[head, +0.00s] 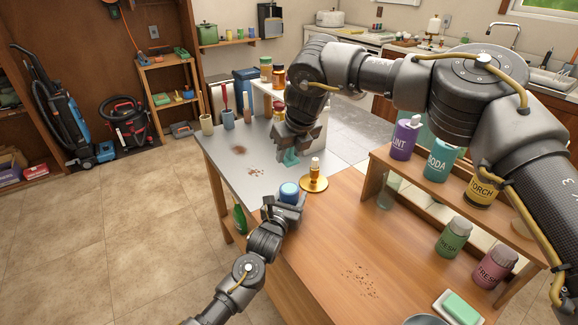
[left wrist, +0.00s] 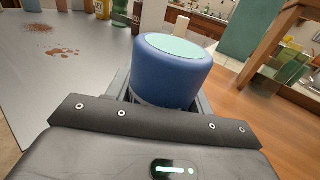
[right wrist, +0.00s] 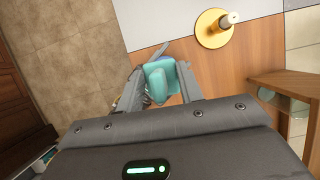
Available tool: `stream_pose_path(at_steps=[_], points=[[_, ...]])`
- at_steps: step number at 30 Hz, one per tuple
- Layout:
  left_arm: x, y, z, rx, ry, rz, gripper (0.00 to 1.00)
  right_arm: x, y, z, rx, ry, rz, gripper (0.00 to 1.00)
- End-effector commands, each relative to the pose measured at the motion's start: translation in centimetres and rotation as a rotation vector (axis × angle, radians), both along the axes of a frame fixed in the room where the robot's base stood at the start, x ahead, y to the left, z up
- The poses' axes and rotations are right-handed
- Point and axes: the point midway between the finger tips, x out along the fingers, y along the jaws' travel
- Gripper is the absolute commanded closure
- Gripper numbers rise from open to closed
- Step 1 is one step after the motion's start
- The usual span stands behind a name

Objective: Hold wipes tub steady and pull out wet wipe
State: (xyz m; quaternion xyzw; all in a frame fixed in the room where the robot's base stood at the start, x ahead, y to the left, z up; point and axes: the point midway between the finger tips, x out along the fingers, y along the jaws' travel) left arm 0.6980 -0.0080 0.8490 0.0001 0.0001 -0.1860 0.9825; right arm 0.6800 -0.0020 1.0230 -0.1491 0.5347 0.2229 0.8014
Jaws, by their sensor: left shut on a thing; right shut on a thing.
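The wipes tub (head: 289,194) is a short blue cylinder with a pale teal top. It stands near the table's left edge. My left gripper (head: 287,203) is shut around its sides; the left wrist view shows the tub (left wrist: 172,75) upright between the fingers. My right gripper (head: 291,151) is shut on a teal piece, which looks like the wet wipe (head: 291,159), above and apart from the tub in the head view. In the right wrist view the teal wipe (right wrist: 158,82) is between the fingers and hides most of the tub. Any opening in the tub's top is not clear.
A small amber bottle on a round gold base (head: 314,182) stands just right of the tub. A wooden shelf (head: 430,172) with several bottles is at the right. Brown spills (head: 239,150) mark the grey tabletop.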

Motion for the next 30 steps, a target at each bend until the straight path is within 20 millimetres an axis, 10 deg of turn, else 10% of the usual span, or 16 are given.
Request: stream_pose_path(at_steps=[11,12,18,30], points=[[0.0,0.0,0.0,0.0,0.0,0.0,0.68,-0.1,0.0,1.0,0.0,0.001,0.0,0.82],[0.0,0.0,0.0,0.0,0.0,0.0,0.45,0.0,0.0,1.0,0.0,0.001,0.0,0.82],[0.0,0.0,0.0,0.0,0.0,0.0,0.22,0.0,0.0,1.0,0.0,0.001,0.0,0.82],[-1.1,0.4,-0.1,0.001,-0.001,0.0,0.22,0.0,0.0,1.0,0.0,0.001,0.0,0.82]])
